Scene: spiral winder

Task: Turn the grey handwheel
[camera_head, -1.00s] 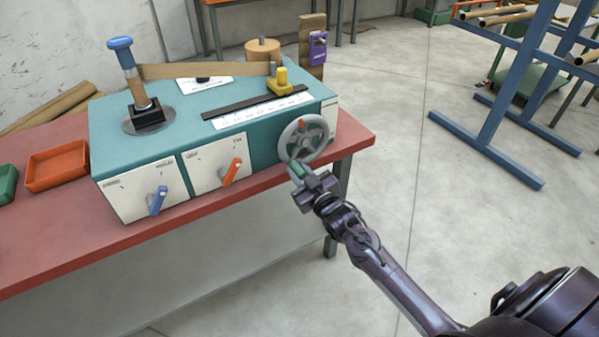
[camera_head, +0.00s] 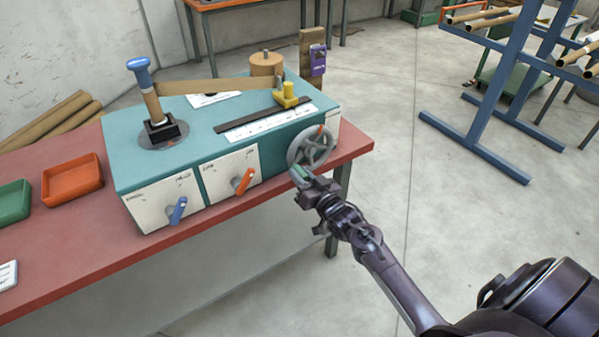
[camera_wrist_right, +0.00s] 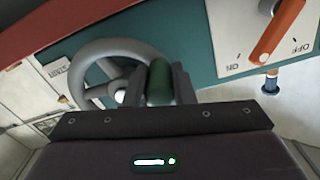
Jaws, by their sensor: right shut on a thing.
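The grey handwheel (camera_head: 327,158) is on the front of the teal winder, near its right end. It also shows in the right wrist view (camera_wrist_right: 84,62). A dark green handle (camera_wrist_right: 159,84) stands out from its rim. My right gripper (camera_head: 301,176) is shut on this handle at the lower left of the wheel. In the right wrist view the handle is between the fingers, and part of the rim is hidden behind it. A red-orange mark (camera_head: 320,131) shows at the wheel's upper right. My left gripper is not in view.
The winder's front also has an orange switch (camera_head: 243,182) and a blue switch (camera_head: 177,210). Orange (camera_head: 72,181) and green (camera_head: 14,203) trays sit left on the red bench (camera_head: 105,237). The floor right of the bench is open up to a blue rack (camera_head: 475,148).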

